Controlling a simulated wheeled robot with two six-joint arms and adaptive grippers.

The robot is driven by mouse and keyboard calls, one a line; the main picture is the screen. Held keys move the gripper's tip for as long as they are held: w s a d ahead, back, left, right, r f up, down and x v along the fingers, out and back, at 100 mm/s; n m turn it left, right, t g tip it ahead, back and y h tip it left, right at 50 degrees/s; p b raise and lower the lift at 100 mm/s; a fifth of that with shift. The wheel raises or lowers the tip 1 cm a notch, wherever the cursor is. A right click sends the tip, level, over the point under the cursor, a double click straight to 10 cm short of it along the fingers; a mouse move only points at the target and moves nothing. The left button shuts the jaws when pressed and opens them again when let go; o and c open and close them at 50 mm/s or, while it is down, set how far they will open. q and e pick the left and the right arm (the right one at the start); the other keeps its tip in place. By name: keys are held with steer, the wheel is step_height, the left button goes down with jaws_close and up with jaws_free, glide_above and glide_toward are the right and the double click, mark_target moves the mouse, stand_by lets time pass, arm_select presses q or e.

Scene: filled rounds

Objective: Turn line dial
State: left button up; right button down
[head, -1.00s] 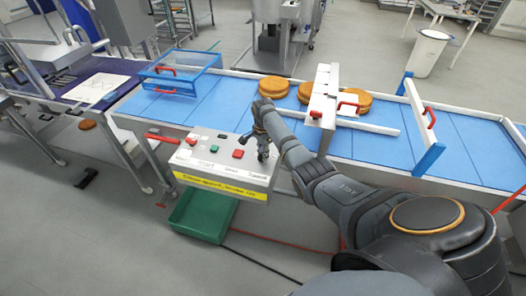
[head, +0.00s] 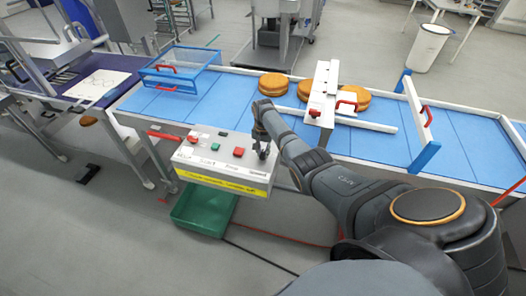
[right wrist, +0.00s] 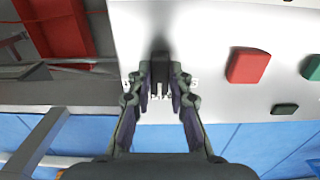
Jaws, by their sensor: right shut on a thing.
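The line dial (right wrist: 160,60) is a small dark knob on the white top of the control box (head: 225,147). In the right wrist view it sits between the fingertips of my right gripper (right wrist: 160,82), which is shut on it. In the head view my right gripper (head: 262,150) reaches down to the right end of the box top, and the dial is hidden there by the fingers. Printed lettering beside the dial is partly covered by the fingers. My left gripper is not in view.
A red button (head: 238,152) and a green button (head: 215,147) are left of the gripper. Behind the box runs a blue conveyor (head: 225,95) with several brown rounds (head: 273,84) and a white gate (head: 322,95). A green bin (head: 205,210) stands below.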

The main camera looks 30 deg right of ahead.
mark_target(263, 153)
steer(key=shift+w+r, duration=0.1)
stand_by(0.4)
steer(key=c, duration=1.2)
jaws_free()
step_height(263, 153, up, 12)
